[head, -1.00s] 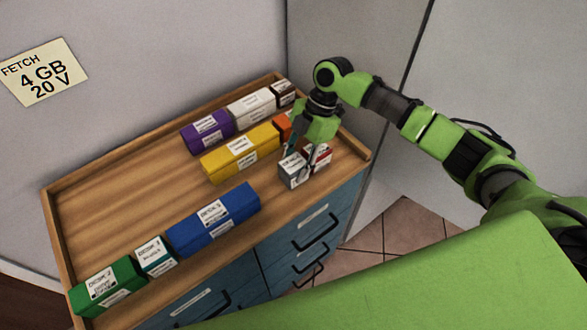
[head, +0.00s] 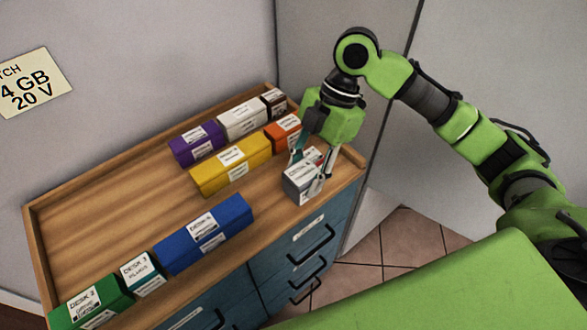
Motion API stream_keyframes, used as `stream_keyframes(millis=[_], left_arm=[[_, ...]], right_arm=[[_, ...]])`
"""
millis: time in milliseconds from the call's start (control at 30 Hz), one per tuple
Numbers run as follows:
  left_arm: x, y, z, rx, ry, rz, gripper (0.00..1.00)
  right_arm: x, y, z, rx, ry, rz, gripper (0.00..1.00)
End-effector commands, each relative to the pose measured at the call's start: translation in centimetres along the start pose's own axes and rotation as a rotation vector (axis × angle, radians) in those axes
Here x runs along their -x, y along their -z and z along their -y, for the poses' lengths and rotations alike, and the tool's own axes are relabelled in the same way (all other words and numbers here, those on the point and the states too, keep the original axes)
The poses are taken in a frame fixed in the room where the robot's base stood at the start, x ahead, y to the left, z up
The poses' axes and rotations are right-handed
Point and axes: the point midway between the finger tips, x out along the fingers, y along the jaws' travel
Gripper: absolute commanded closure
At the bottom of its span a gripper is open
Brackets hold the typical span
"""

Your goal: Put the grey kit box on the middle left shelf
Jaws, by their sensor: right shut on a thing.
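The grey kit box (head: 295,187) has a white label and is at the front right corner of the wooden tray top. My right gripper (head: 309,176) points down and is shut on it, with fingers on both sides. I cannot tell whether the box touches the wood or is slightly raised. A red box (head: 313,154) is right behind it, partly hidden by the fingers. The middle left shelf is not in view. My left gripper is not in view.
Purple (head: 197,142), white (head: 242,117), dark brown (head: 273,99), yellow (head: 231,165) and orange (head: 284,131) boxes stand behind. Blue (head: 204,234), teal (head: 143,273) and green (head: 90,302) boxes line the front. The tray's left middle is bare. A raised rim (head: 40,255) edges the tray.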

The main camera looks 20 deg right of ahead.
Motion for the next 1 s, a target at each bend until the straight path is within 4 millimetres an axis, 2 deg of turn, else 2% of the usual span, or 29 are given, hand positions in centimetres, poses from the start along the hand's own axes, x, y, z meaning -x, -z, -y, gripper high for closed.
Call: stream_keyframes(millis=[100, 300, 633, 767, 1000], left_arm=[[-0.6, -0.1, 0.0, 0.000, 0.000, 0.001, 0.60], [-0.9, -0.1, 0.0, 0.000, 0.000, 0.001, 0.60], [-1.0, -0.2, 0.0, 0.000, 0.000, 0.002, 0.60], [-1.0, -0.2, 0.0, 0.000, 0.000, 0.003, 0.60], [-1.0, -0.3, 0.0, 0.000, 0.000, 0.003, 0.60]], right_arm=[[0.6, 0.9, 2.2, 0.003, -0.003, 0.002, 0.86], [1.5, 1.9, 4.5, 0.001, -0.003, 0.001, 0.86], [1.6, 2.1, 5.2, -0.047, -0.020, -0.001, 0.86], [1.4, 1.4, 4.7, -0.204, -0.083, 0.000, 0.86], [1.4, 0.0, 3.0, -0.645, -0.273, -0.001, 0.86]])
